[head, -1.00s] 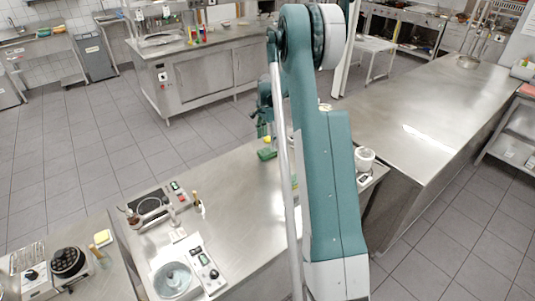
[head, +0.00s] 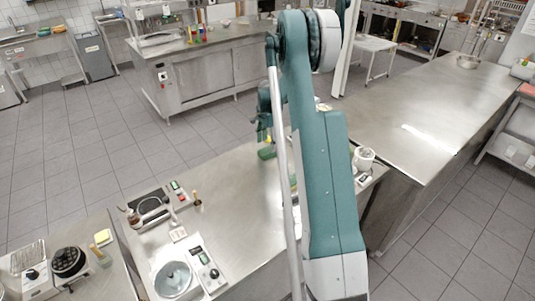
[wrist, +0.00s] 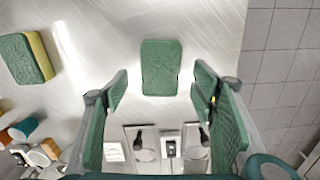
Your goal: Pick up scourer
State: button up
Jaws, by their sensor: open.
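A green rectangular scourer (wrist: 161,67) lies flat on the steel counter, ahead of and between my fingertips in the wrist view. Green also shows on the counter just below my gripper in the head view (head: 266,153). My gripper (wrist: 160,88) is open and empty, with one green finger pad on each side. In the head view my gripper (head: 264,128) is small and partly hidden by my arm. A second sponge, green with a yellow side (wrist: 26,58), lies at the left of the wrist view, apart from my fingers.
Cups and small items (wrist: 24,128) stand at lower left in the wrist view. The counter's edge (wrist: 243,45) drops to floor tiles on the right. In the head view a hotplate (head: 152,206) and a scale (head: 175,278) sit nearer. Bare steel surrounds the scourer.

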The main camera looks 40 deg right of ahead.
aim_at(267, 150)
jog(key=shift+f+p, duration=0.35)
jog(key=shift+f, duration=2.05)
jog(key=shift+c, duration=0.4)
jog(key=c, duration=0.6)
